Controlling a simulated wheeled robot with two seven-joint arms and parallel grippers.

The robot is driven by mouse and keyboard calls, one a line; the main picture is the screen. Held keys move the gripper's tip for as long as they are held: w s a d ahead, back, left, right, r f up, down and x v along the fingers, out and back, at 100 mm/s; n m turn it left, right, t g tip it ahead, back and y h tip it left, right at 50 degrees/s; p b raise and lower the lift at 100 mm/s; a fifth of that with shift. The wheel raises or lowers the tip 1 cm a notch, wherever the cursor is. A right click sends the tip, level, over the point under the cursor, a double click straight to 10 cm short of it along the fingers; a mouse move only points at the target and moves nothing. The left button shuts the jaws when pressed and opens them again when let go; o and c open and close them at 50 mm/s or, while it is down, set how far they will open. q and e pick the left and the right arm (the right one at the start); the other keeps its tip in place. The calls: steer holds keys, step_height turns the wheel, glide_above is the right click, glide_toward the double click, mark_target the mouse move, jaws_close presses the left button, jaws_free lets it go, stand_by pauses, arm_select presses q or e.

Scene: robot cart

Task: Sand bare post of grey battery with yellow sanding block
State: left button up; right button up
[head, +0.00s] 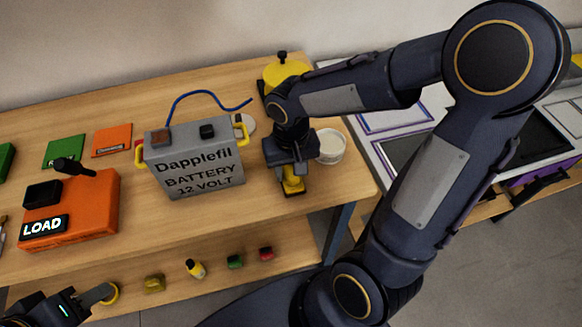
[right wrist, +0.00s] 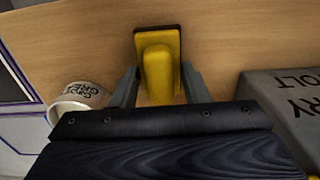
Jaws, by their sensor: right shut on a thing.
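The grey battery (head: 207,180), labelled Dapplefil, stands upright on the bench with yellow handles. On its top are a reddish-brown terminal piece (head: 161,136) and a black cap (head: 207,131); I cannot clearly tell which post is bare. My right gripper (head: 291,168) is right of the battery, pointing down and shut on the yellow sanding block (head: 293,184). In the right wrist view the block (right wrist: 158,75), with a dark base, sits between both fingers, over the wood. My left gripper (head: 104,294) is low at the left, partly cut off, its opening unclear.
A white tub (head: 331,147) stands right of my right gripper, and a yellow object (head: 284,70) behind it. An orange LOAD box (head: 70,208) stands left of the battery. A blue cable (head: 205,93) arches behind the battery.

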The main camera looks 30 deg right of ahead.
mark_target(291, 169)
steer(key=shift+r, duration=0.2)
steer(key=shift+r+p, duration=2.45)
steer(key=shift+r, duration=0.45)
steer(key=shift+f, duration=0.1)
